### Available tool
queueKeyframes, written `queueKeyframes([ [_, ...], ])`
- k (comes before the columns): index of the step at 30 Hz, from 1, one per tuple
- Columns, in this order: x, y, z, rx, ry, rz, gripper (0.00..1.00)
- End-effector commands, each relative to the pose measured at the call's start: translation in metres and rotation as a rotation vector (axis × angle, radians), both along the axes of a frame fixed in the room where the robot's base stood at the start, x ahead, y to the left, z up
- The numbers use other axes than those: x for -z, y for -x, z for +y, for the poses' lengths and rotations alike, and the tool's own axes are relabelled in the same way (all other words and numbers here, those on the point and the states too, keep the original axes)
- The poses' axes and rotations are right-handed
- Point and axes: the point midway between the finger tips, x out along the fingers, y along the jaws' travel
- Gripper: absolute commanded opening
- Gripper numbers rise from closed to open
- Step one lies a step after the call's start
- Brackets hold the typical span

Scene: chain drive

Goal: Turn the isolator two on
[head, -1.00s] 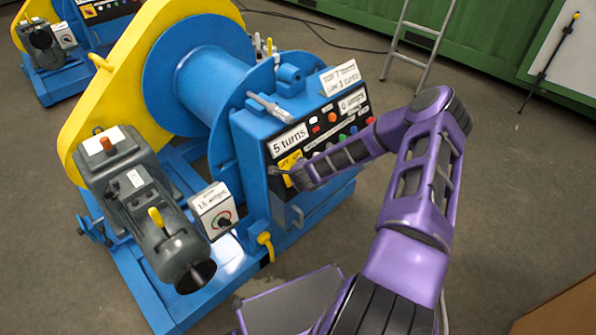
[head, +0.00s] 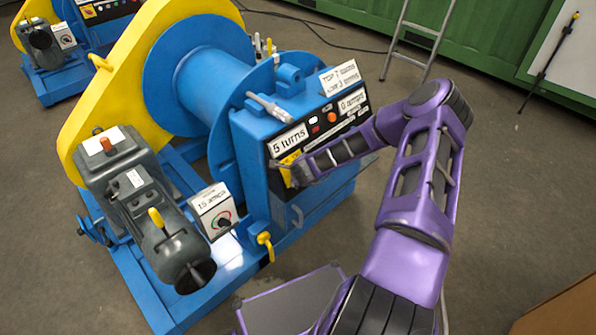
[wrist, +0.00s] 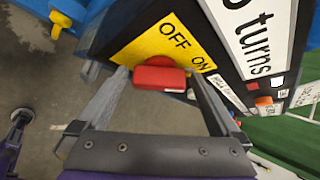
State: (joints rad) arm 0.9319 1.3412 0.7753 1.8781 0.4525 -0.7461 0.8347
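The isolator is a red knob (wrist: 160,78) on a yellow plate (wrist: 150,40) marked OFF and ON. Its plate is at the left end of the dark control panel on the blue winch. I cannot read a number two on it, nor tell which mark the knob points to. My gripper (wrist: 157,84) is open, with one finger on each side of the knob; whether either finger touches it is unclear. In the head view my gripper (head: 291,173) is at the panel's left end and hides the knob.
A "5 turns" sign (head: 290,139) sits just above the plate. A grey motor (head: 150,210) and a "15 amps" box (head: 211,209) stand left of the panel. A yellow-handled part (head: 265,242) sticks out below. A second winch (head: 60,50) stands at back left.

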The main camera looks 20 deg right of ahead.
Motion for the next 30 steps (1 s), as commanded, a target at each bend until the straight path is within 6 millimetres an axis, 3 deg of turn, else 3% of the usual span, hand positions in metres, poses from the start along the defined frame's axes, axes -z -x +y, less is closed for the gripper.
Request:
queueKeyframes([
  [10, -0.012, 0.010, 0.002, 0.000, 0.002, -0.001, 1.00],
  [30, -0.113, 0.099, 0.028, -0.001, 0.004, -0.001, 1.00],
])
